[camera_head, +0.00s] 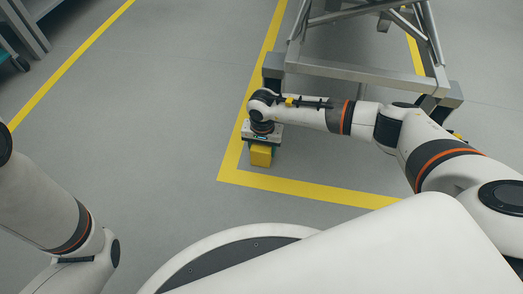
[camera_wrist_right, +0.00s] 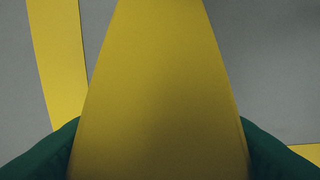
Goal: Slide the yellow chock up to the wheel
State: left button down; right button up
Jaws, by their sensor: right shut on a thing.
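The yellow chock (camera_head: 261,157) is on the floor near the corner of the yellow line, in the head view. My right gripper (camera_head: 261,146) is over it, shut on it. In the right wrist view the chock (camera_wrist_right: 165,85) fills the middle, with the green fingers of my right gripper (camera_wrist_right: 160,150) against both sides. A dark block (camera_head: 273,66) at the cart's near left corner may be the wheel or its mount; my right arm partly hides that area. The chock is apart from it. My left arm shows at the left, but its gripper is out of view.
The metal cart frame (camera_head: 355,72) stands beyond my right arm. Yellow floor lines (camera_head: 310,191) run around it. A grey rack (camera_head: 24,28) stands at the far left. The grey floor left of the chock is clear.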

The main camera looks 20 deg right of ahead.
jog(key=shift+w+d, duration=0.55)
jog(key=shift+w, duration=0.2)
jog(key=o, duration=1.5)
